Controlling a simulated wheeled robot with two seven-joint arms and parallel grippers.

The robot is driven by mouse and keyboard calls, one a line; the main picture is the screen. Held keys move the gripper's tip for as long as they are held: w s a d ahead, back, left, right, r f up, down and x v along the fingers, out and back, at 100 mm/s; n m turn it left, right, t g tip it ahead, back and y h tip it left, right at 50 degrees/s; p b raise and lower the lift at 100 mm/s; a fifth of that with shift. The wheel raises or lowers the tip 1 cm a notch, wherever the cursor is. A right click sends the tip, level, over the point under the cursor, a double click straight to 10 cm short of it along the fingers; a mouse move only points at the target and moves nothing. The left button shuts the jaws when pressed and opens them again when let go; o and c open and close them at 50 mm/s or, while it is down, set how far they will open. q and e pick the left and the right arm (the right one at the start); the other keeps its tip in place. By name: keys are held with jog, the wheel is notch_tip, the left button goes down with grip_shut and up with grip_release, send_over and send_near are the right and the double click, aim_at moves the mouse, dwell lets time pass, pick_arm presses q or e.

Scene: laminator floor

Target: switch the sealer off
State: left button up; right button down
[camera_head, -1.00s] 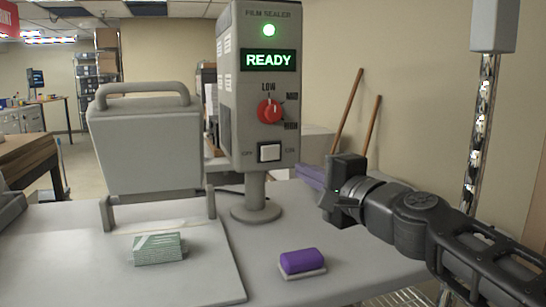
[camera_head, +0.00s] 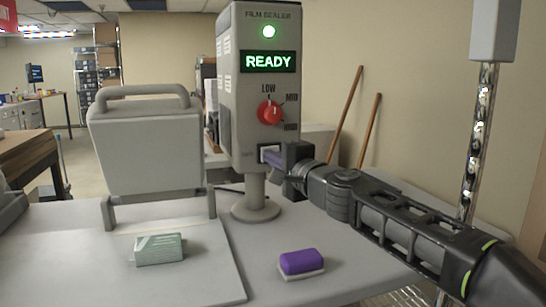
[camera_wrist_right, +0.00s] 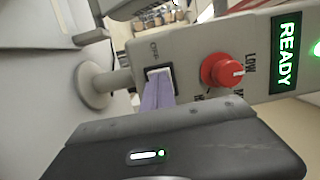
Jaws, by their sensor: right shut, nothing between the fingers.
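The film sealer (camera_head: 240,110) is a grey box on a round-footed post, with a lit green lamp and a green READY display (camera_head: 268,61). Its red knob (camera_head: 270,112) has its pointer near LOW. The white rocker switch (camera_head: 268,152) sits low on the panel, marked OFF at its left; it also shows in the right wrist view (camera_wrist_right: 160,73). My right gripper (camera_head: 271,156) is shut and empty, its fingertips at the switch, touching it or very close. The fingers partly cover the switch, and the ON label is hidden. My left gripper is not in view.
A grey press with a raised, handled lid (camera_head: 147,145) stands at the left. A green-white block (camera_head: 160,249) lies on its base plate. A metal post (camera_head: 478,140) stands at the right.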

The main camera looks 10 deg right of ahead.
pick_arm(q)
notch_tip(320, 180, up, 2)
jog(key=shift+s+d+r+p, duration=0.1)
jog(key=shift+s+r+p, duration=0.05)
jog(key=shift+p, duration=0.95)
pick_arm(e)
jog(key=m+h, duration=0.1)
jog(key=h, duration=0.1)
jog(key=a+m+h, duration=0.1)
jog(key=h, duration=0.1)
jog(key=shift+w+r+m+t, duration=0.15)
jog(key=shift+r+m+t, duration=0.15)
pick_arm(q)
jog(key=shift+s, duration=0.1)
